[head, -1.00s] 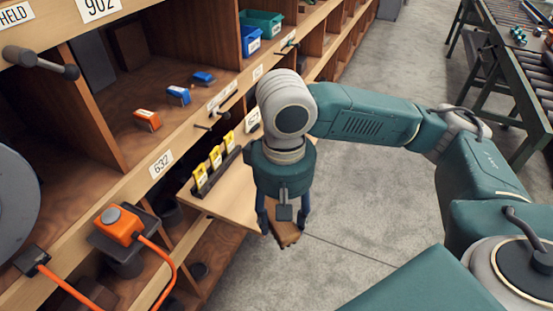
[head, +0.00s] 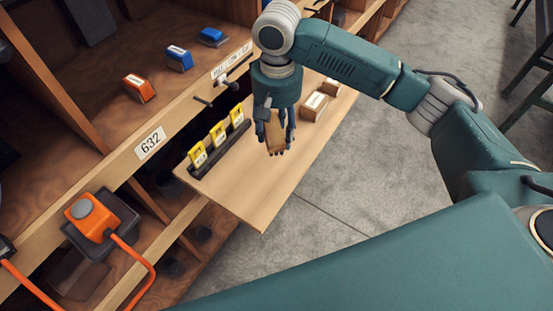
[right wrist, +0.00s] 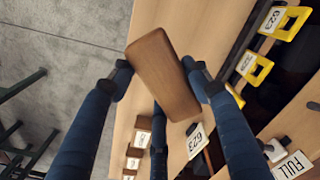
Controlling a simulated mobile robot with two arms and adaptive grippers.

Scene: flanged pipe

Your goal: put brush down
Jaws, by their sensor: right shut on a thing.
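The brush shows as a brown wooden block, in the head view (head: 275,132) and in the right wrist view (right wrist: 160,75); no bristles can be made out. My right gripper (head: 275,138) points down and is shut on the brush, with blue fingers on both sides of it in the right wrist view (right wrist: 160,80). The brush is over the pale wooden board (head: 255,205), right of the tag rack. I cannot tell whether it touches the board. My left gripper is in neither view.
A black rack with yellow tags (head: 219,133) lines the board's left side. Small cardboard boxes (head: 314,107) stand beyond the gripper. An orange device (head: 90,216) with a cable is at lower left. The board's near end is clear.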

